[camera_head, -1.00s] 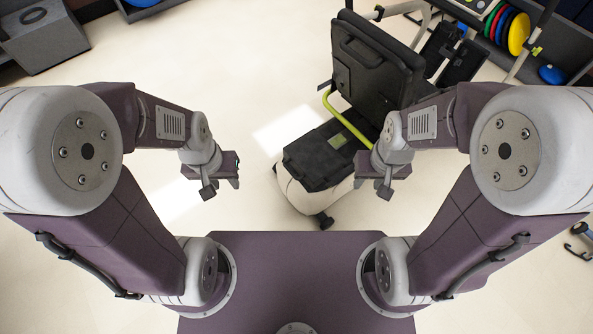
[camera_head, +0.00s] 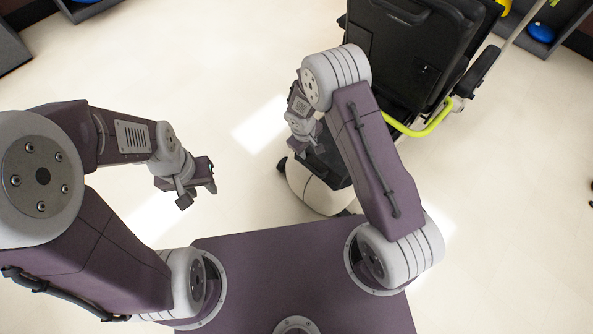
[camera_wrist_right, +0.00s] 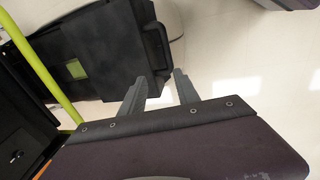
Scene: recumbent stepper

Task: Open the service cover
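The recumbent stepper stands ahead, with its black seat back (camera_head: 400,50) at the upper right and a low white base (camera_head: 315,192). A flat black housing top (camera_head: 325,168), which looks like the service cover, lies on this base, largely hidden by my right arm. In the right wrist view the black cover (camera_wrist_right: 115,45) shows with a green label (camera_wrist_right: 75,69) and appears closed. My right gripper (camera_wrist_right: 158,88) is open and empty, its fingertips near the cover's edge; contact cannot be told. My left gripper (camera_head: 198,195) is open and empty, left of the stepper over bare floor.
A yellow-green bar (camera_head: 425,127) curves beside the seat; it also shows at the left of the right wrist view (camera_wrist_right: 40,70). Dark shelving (camera_head: 550,30) stands at the upper right. The floor left of the stepper is clear.

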